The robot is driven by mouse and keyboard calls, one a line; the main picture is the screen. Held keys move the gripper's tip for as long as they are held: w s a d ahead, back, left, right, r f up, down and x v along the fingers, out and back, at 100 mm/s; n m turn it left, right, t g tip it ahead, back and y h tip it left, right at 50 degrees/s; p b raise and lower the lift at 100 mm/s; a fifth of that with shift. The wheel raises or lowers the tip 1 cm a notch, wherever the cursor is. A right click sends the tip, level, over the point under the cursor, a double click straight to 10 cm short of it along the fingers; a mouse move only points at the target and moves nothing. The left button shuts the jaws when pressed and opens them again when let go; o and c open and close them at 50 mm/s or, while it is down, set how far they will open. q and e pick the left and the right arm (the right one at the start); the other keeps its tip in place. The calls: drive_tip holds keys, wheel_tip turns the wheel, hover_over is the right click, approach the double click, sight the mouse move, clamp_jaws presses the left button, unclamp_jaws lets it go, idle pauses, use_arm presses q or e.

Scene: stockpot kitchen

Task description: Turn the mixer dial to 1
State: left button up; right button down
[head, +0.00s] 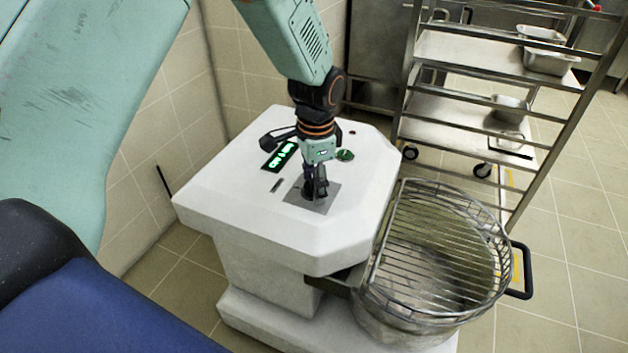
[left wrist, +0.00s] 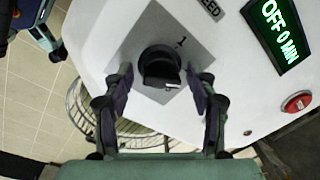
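The mixer (head: 240,200) has a white top with a square grey plate (head: 326,203). The black dial (left wrist: 160,62) sits on this plate; in the head view my gripper mostly hides it. A numeral 1 is printed on the plate, above and right of the dial in the left wrist view. A small white mark shows on the dial's lower right. My left gripper (head: 316,188) is over the dial, open, with one finger on each side of it in the left wrist view (left wrist: 160,80). Gaps show between fingers and dial.
A lit green display (left wrist: 279,30) reads OFF 0 MIN. A red button (left wrist: 296,102) and a green button (head: 345,155) are on the mixer top. A bowl with a wire guard (head: 445,235) stands at the right. A metal rack (head: 475,115) is behind it.

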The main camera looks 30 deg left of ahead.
use_arm(q)
drive_tip(key=shift+s, duration=0.1)
drive_tip(key=c, duration=1)
drive_tip(key=shift+r+n+p, duration=0.1)
drive_tip(key=shift+n+p, duration=0.2)
drive_tip(key=shift+p, duration=0.45)
drive_tip(key=n+p, duration=0.4)
drive_tip(key=p, duration=0.1)
drive_tip(key=n+p, duration=0.2)
drive_tip(key=n, duration=0.1)
drive_tip(key=shift+n+g+p, duration=0.3)
drive_tip(key=shift+n+p, duration=0.85)
drive_tip(key=shift+n, duration=1.15)
